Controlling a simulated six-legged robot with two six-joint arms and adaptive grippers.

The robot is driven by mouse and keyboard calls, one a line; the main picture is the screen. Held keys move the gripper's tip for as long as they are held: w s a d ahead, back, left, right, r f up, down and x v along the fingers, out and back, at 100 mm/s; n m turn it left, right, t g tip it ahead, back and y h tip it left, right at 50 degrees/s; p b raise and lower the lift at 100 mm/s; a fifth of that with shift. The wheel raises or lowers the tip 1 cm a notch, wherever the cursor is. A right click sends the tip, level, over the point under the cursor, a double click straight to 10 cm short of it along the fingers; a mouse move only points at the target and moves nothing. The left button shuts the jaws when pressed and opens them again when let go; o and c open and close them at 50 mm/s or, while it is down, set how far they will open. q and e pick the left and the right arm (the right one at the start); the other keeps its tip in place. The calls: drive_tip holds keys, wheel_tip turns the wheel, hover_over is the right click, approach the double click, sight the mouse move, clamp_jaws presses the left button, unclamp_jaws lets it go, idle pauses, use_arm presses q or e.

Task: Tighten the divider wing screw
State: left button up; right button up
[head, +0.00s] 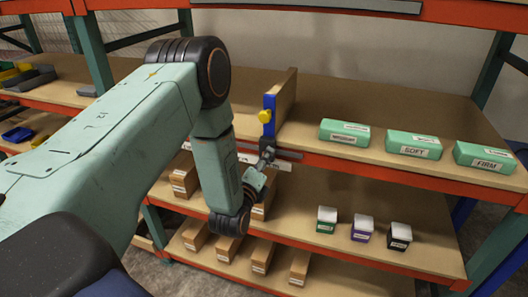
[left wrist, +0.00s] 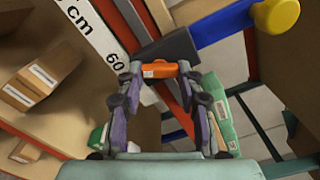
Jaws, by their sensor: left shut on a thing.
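The divider (head: 285,97) is an upright wooden panel on the upper shelf, with a blue bracket (head: 269,108) and a yellow knob (head: 264,116) at its front end. The bracket (left wrist: 222,25) and knob (left wrist: 277,14) also show in the left wrist view. A dark grey clamp block (left wrist: 170,48) sits at the shelf's front edge below the bracket. My left gripper (head: 267,158) is at this clamp. In the left wrist view its fingers (left wrist: 160,75) are shut on the orange wing screw (left wrist: 159,69), just beside the clamp. The screw is hidden in the head view. My right gripper is not in view.
Several green boxes (head: 413,145) stand right of the divider. Brown cartons (head: 185,176) and small white-topped boxes (head: 362,228) are on the lower shelf. A white centimetre scale (left wrist: 90,30) runs along the shelf edge. The upper shelf around the divider is clear.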

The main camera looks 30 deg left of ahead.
use_arm(q)
drive_tip(key=shift+s+f+m+p, duration=0.2)
drive_tip(key=shift+f+m+p, duration=0.1)
drive_tip(key=shift+m+p, duration=0.6)
drive_tip(key=shift+f, duration=0.1)
drive_tip(key=o, duration=1.2)
drive_tip(key=shift+s+r, duration=0.1)
drive_tip(key=shift+r, duration=0.2)
drive_tip(key=shift+w, duration=0.2)
drive_tip(key=v, duration=1.2)
drive_tip(key=shift+s, duration=0.1)
